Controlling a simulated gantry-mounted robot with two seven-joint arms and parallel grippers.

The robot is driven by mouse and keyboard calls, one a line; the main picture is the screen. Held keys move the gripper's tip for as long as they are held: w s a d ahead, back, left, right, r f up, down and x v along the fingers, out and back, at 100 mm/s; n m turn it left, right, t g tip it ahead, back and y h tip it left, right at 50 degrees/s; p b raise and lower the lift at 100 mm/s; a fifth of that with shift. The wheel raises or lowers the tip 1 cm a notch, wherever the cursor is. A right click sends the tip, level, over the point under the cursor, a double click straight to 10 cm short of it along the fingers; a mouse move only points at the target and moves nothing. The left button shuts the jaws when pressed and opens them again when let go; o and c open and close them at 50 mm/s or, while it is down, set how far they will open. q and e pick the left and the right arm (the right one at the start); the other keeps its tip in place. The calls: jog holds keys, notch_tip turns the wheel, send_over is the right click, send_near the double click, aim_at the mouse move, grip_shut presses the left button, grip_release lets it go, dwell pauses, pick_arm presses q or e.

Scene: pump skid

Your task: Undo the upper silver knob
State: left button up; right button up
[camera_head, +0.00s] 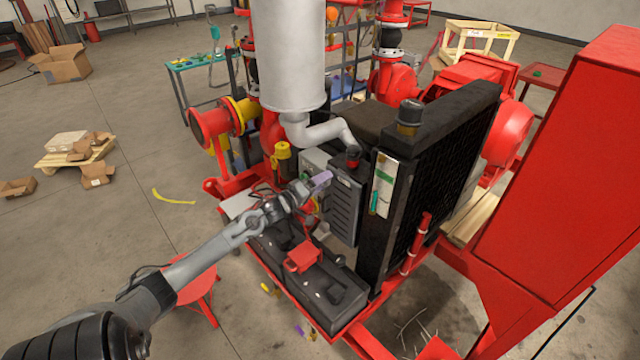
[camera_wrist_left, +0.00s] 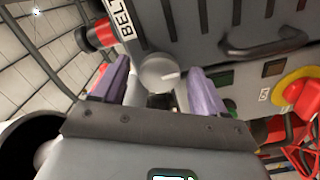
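A round silver knob (camera_wrist_left: 160,73) shows in the left wrist view, in front of a dark grey panel (camera_wrist_left: 195,30). My left gripper (camera_wrist_left: 161,88) has its two purple fingers apart on either side of the knob, with a small gap visible on each side. Only one silver knob is clear, so I cannot tell if it is the upper one. In the head view my left gripper (camera_head: 320,179) is beside the grey control box (camera_head: 346,205); the knob is hidden there. My right gripper is not in view.
A red-yellow knob (camera_wrist_left: 297,92) and a black handle (camera_wrist_left: 265,45) are right of the fingers. The black radiator (camera_head: 432,175) stands right of the box. Black batteries (camera_head: 308,290) are below, and a grey exhaust cylinder (camera_head: 288,50) rises behind.

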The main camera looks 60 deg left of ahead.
pick_arm(q)
jog(key=c, duration=1)
jog(key=m+p, duration=0.2)
jog(key=m, duration=3.1)
jog(key=shift+a+m, duration=0.1)
jog(key=shift+m, duration=0.3)
